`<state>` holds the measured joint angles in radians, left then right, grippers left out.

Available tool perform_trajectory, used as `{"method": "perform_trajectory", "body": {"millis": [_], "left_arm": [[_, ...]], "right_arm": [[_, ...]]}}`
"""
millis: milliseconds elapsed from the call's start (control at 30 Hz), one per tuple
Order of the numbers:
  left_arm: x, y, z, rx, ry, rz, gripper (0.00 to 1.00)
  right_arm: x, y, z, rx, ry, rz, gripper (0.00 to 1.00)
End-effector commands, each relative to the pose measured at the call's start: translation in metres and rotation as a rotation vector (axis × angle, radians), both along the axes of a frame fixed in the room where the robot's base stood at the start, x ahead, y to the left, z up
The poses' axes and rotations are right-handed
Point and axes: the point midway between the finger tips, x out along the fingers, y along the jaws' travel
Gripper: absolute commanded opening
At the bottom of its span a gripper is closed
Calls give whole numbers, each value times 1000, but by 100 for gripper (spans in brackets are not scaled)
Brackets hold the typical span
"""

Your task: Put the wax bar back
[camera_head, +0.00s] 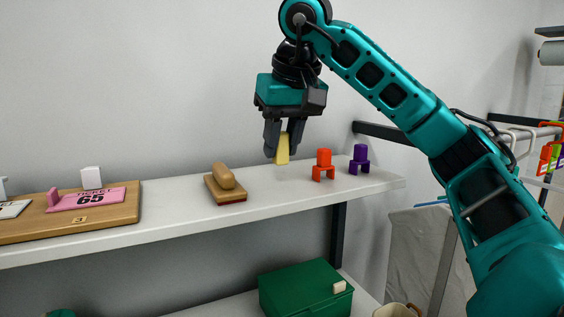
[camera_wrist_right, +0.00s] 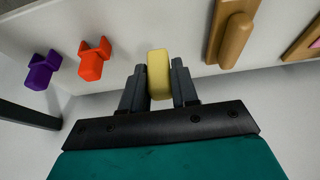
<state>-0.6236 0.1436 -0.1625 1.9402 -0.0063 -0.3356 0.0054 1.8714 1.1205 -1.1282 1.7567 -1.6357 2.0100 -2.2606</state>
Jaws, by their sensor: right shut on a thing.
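The wax bar (camera_head: 282,150) is a pale yellow block. My right gripper (camera_head: 282,141) is shut on it from above, with a finger on each side. In the head view the bar hangs upright at the white shelf (camera_head: 170,207), between a wooden brush and an orange clip-like piece. I cannot tell whether its lower end touches the shelf. The right wrist view also shows the bar (camera_wrist_right: 158,72) between the two dark fingers (camera_wrist_right: 158,92). My left gripper is not in view.
The wooden brush (camera_head: 225,184) lies left of the bar. The orange piece (camera_head: 323,164) and a purple piece (camera_head: 359,159) stand to its right. A wooden board (camera_head: 110,214) with a pink ticket (camera_head: 90,199) is farther left. A green box (camera_head: 305,288) sits below.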

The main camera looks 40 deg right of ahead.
Motion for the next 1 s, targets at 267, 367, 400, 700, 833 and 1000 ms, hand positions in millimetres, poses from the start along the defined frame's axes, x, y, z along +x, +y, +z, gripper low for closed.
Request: {"method": "perform_trajectory", "body": {"millis": [267,367,400,700,833,1000], "left_arm": [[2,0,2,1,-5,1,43],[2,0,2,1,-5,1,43],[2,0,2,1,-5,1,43],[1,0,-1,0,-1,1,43],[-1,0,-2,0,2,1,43],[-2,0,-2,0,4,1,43]], "right_arm": [[-1,-1,-31,-2,3,-2,0],[-1,-1,-37,-1,0,-1,0],[-1,0,-38,-1,0,-1,0],[0,0,-41,0,1,-1,0],[0,0,-40,0,0,-1,39],[0,0,-40,0,0,-1,55]]}}
